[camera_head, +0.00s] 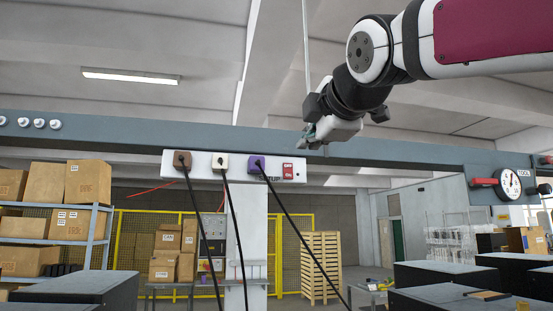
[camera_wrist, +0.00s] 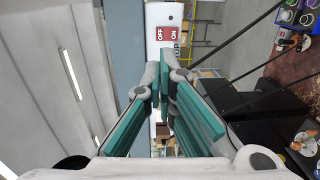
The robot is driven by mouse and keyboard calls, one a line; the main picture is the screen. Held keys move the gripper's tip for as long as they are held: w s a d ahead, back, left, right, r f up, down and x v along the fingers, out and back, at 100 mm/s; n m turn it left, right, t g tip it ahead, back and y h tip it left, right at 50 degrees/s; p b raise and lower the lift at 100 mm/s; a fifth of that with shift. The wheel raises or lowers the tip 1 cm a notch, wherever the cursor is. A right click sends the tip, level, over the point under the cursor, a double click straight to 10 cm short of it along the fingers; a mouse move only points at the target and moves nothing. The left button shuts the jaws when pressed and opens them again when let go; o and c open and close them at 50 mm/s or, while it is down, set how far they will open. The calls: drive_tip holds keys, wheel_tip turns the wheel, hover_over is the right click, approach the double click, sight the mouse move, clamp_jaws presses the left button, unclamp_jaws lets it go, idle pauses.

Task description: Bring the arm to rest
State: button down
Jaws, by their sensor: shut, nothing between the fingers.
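My gripper (camera_head: 308,140) hangs at the end of my arm, which reaches in from the upper right of the head view. It is in front of the grey overhead beam (camera_head: 110,134), above the right end of the white power strip (camera_head: 209,172). In the wrist view, the teal-padded fingers of my gripper (camera_wrist: 163,78) are shut with nothing between them. Beyond the fingertips, the strip's red OFF/ON switch (camera_wrist: 170,34) shows, apparently apart from them. The same red switch (camera_head: 288,171) is below the gripper in the head view.
Brown (camera_head: 182,159), white (camera_head: 220,161) and purple (camera_head: 256,165) plugs sit in the strip, with black cables running down. A red-handled lever (camera_head: 485,182) and round gauge (camera_head: 509,184) are on the beam at right. Black boxes (camera_head: 436,274) stand below. Shelving with cartons (camera_head: 88,181) is at left.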

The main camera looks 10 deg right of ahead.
idle(0.4)
drive_tip(key=s+f+m+g, duration=0.4)
drive_tip(key=s+f+m, duration=0.2)
drive_tip(key=f, duration=0.9)
drive_tip(key=s+f+m+g, duration=0.3)
drive_tip(key=s+f+m, duration=0.3)
drive_tip(key=f, duration=1)
drive_tip(key=s+d+f+m+g, duration=0.1)
drive_tip(key=s+f+m+g, duration=0.3)
drive_tip(key=f, duration=1.1)
drive_tip(key=s+m, duration=0.2)
drive_tip(key=s, duration=0.2)
drive_tip(key=shift+s+f+g, duration=0.3)
